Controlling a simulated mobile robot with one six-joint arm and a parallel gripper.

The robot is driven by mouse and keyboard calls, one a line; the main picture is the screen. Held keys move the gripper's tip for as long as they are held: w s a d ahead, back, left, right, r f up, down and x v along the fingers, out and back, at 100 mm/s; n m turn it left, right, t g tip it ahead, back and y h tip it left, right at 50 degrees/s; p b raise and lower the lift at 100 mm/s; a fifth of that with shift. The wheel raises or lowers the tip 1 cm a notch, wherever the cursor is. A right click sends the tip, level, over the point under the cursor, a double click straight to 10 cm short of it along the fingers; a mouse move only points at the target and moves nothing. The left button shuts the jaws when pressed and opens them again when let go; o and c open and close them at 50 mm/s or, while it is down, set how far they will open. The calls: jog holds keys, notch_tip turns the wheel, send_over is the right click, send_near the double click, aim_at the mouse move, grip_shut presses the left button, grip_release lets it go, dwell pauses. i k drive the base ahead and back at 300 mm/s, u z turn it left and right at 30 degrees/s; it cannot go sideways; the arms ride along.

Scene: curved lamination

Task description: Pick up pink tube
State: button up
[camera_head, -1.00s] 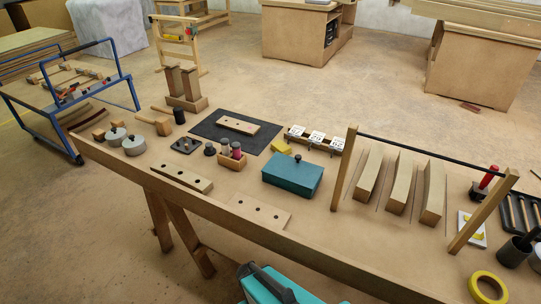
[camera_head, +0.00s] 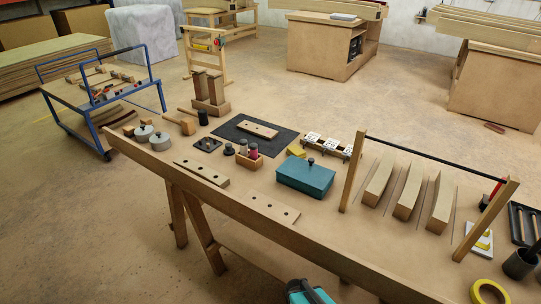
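The pink tube (camera_head: 253,151) stands upright in a small wooden holder (camera_head: 247,163) on the workbench, left of the teal box. It is a small dark pink cylinder, and its lower part is hidden by the holder's front wall. A darker grey tube (camera_head: 243,146) stands beside it in the same holder. My gripper's fingers do not show in this view.
A teal lidded box (camera_head: 306,180) is right of the holder, and a dark mat (camera_head: 229,133) with a drilled wooden block (camera_head: 258,130) is behind it. Drilled strips (camera_head: 201,171) lie in front. A wooden frame with a black bar (camera_head: 420,155) stands on the right.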

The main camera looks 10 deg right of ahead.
aim_at(252, 147)
jog(key=z, duration=0.05)
jog(key=k, duration=0.95)
jog(key=u, duration=0.15)
jog(key=i, duration=1.45)
jog(key=z, duration=0.05)
